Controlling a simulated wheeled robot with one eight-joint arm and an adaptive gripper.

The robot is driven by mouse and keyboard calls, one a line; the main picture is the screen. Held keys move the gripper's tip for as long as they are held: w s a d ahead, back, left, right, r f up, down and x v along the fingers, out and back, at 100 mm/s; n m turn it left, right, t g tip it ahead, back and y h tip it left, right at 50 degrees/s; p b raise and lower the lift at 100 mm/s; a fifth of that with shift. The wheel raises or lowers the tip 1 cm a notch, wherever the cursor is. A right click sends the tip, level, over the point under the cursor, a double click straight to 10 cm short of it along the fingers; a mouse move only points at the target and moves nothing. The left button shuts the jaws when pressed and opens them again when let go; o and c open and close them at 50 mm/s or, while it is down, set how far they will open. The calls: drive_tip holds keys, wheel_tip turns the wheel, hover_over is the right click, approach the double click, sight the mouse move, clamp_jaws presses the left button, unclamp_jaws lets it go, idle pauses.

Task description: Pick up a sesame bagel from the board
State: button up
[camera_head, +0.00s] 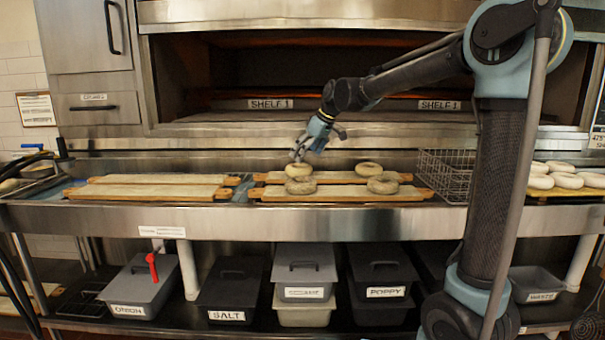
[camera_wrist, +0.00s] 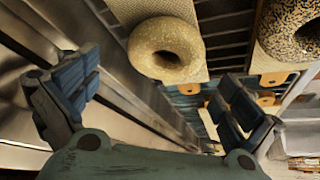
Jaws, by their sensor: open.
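A pale bagel coated in light seeds, which look like sesame (camera_wrist: 160,32), lies on a board in the wrist view, beyond and between my fingers. A darker, speckled bagel (camera_wrist: 284,46) shows at the right edge. In the head view, two bagels lie on the front right board (camera_head: 340,195), one at left (camera_head: 291,187) and one at right (camera_head: 373,186). My gripper (camera_head: 298,154) is open and empty, just above the left bagels. It also shows in the wrist view (camera_wrist: 157,82), apart from the bagel.
Two boards without bagels (camera_head: 145,192) lie at left on the steel counter. A wire basket (camera_head: 445,175) stands right of the boards, with a pile of pale bagels (camera_head: 565,180) beyond. The oven opening (camera_head: 350,85) is behind. Labelled bins (camera_head: 233,290) sit on the shelf below.

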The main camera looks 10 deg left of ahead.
sight(301, 165)
drive_tip(key=x, duration=0.5)
drive_tip(key=shift+s, duration=0.2)
drive_tip(key=shift+d, duration=0.1)
drive_tip(key=c, duration=1)
